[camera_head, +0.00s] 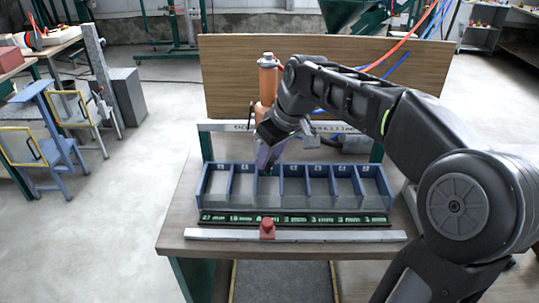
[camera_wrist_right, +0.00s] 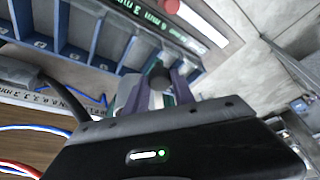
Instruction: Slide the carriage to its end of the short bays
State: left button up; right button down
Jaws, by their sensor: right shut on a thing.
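A red carriage (camera_head: 267,228) sits on the pale rail (camera_head: 330,235) along the table's front, left of the rail's middle. Part of it shows at the top edge of the right wrist view (camera_wrist_right: 172,5). Behind the rail stands a blue tray (camera_head: 388,195) of several open bays with a green-lettered label strip (camera_head: 240,218). My right gripper (camera_head: 267,160) is over the tray, behind the carriage and apart from it. In the right wrist view its purple fingers (camera_wrist_right: 160,88) are shut on a small dark piece (camera_wrist_right: 158,74), mostly hidden. My left gripper is out of view.
A grey tool (camera_head: 352,143) lies at the back right, partly behind my arm. Red and blue hoses hang there. The table front beside the carriage is clear.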

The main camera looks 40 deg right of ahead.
jog(key=shift+w, duration=0.1)
jog(key=w+a, duration=0.4)
jog(key=a, duration=0.2)
jog(key=shift+w+p, duration=0.25)
jog(key=shift+p, duration=0.1)
jog(key=c, duration=1.1)
grip_release()
jog(key=shift+o, duration=0.2)
jog(key=v, duration=0.7)
jog(key=shift+s+r+b, duration=0.25)
jog(key=shift+r+b, duration=0.1)
